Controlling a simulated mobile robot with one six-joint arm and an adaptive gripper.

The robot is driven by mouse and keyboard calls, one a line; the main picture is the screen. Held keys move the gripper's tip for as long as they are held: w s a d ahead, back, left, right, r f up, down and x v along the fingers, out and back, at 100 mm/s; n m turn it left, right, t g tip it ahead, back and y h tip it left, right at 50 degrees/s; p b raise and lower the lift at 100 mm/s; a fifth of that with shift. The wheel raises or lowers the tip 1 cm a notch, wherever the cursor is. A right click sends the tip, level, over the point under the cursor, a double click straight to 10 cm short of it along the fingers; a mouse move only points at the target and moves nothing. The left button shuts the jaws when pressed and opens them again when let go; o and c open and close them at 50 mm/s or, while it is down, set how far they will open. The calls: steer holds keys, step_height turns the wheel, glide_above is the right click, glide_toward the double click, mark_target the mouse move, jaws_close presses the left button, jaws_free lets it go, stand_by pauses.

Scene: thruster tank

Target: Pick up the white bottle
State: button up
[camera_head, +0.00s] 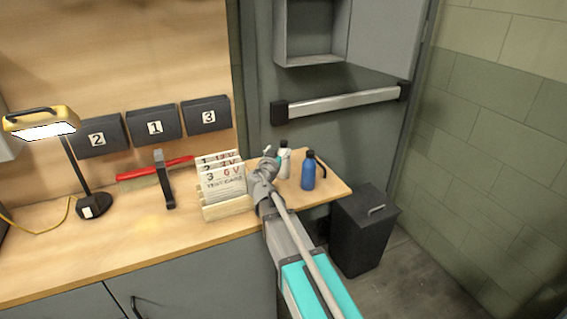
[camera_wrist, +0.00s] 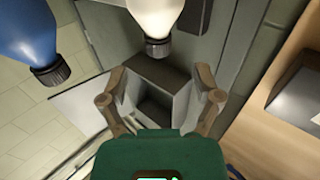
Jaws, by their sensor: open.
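The white bottle (camera_head: 285,162) stands upright with a dark cap near the right end of the wooden bench, just right of my gripper (camera_head: 271,160) in the head view. In the wrist view the white bottle (camera_wrist: 153,14) shows at the top centre, cap pointing down in the picture and its far end cut off by the frame. My gripper (camera_wrist: 161,92) is open and empty there, its two fingers spread apart. The bottle appears beyond the fingertips, roughly in line with the gap between them. Part of the bottle's left side may be hidden by my gripper in the head view.
A blue bottle (camera_head: 308,173) stands close to the right of the white one, near the bench edge. A card rack (camera_head: 228,208) stands left of my gripper. A red-and-black tool (camera_head: 162,175) and a lamp (camera_head: 92,205) are further left. A dark bin (camera_head: 362,235) stands beside the bench.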

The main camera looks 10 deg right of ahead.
mark_target(283, 146)
steer(key=shift+w+d, duration=0.1)
steer(key=shift+w, duration=0.05)
steer(key=shift+x, duration=2.6)
steer(key=shift+f, duration=0.15)
jaws_close()
